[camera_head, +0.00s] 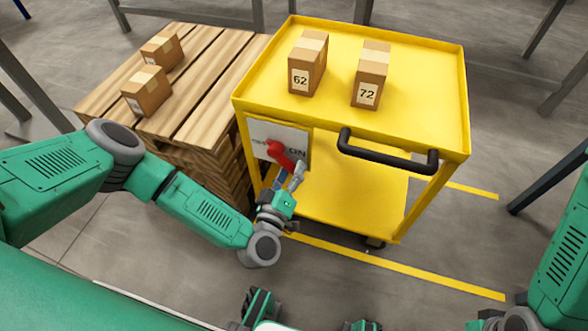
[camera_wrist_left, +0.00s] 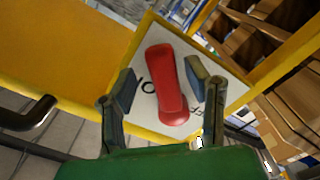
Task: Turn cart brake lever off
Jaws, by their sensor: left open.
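The red brake lever (camera_head: 281,154) sits on a white sign plate (camera_head: 262,130) on the side of the yellow cart (camera_head: 420,100). "ON" is readable to the right of the lever; the lettering on the left is partly covered. My left gripper (camera_head: 288,176) is open at the lever's lower end. In the left wrist view the red lever (camera_wrist_left: 168,88) lies between the two spread fingers of my left gripper (camera_wrist_left: 162,80), with a gap on each side. Part of the plate's lettering is hidden by the lever and fingers. My right gripper does not show.
A black handle (camera_head: 385,155) juts from the cart's front edge, right of the lever. Two boxes, 62 (camera_head: 308,62) and 72 (camera_head: 370,75), stand on the cart top. A wooden pallet stack (camera_head: 205,80) with two boxes stands close to the left.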

